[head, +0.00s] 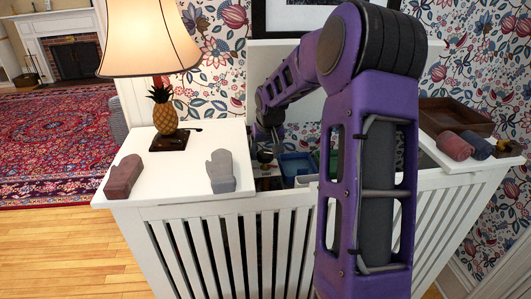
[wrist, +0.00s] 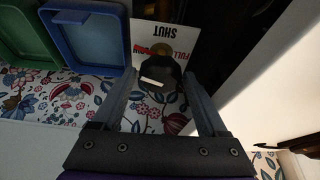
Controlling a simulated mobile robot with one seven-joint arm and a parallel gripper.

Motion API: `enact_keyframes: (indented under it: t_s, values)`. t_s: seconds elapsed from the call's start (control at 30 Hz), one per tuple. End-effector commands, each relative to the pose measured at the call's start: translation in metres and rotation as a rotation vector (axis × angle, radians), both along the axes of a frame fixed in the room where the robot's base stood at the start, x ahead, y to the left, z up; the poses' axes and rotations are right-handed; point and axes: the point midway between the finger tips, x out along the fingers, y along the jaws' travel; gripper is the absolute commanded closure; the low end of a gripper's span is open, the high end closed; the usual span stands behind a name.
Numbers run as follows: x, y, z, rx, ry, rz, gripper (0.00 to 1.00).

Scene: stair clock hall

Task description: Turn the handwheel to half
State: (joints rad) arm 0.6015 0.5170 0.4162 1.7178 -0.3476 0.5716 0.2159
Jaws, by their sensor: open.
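In the wrist view, a dark rounded thing with a white bar on it, which looks like the handwheel (wrist: 158,72), lies between the fingertips of my gripper (wrist: 160,78). The fingers stand apart on either side of it, and I cannot tell whether they touch it. Behind it is a white sign (wrist: 165,38) with upside-down lettering; "SHUT" and "FULL" show, the rest is partly covered. In the head view my gripper (head: 267,138) reaches down into the opening in the white cabinet top, and the wheel is too small to make out clearly.
A blue tray (wrist: 85,37) and a green tray (wrist: 25,35) lie beside the sign. On the cabinet top (head: 150,190) stand a pineapple lamp (head: 165,115), a red mitten (head: 124,176) and a grey mitten (head: 221,171). A brown tray (head: 455,117) and rolled cloths (head: 455,145) are at right.

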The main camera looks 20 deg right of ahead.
Motion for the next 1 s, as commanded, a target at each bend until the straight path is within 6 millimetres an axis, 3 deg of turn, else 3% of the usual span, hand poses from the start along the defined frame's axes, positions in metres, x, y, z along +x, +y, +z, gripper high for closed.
enact_keyframes:
  t_s: [0.07, 0.4, 0.73, 1.0]
  values:
    - [0.0, 0.0, 0.0001, 0.0, 0.0, 0.0, 0.29]
    - [-0.0001, 0.0, 0.0003, 0.0, 0.0, 0.0, 0.91]
    - [-0.0003, -0.0002, 0.0029, 0.002, 0.0, 0.044, 0.91]
    - [-0.0008, -0.0023, 0.0066, 0.004, 0.001, 0.215, 0.91]
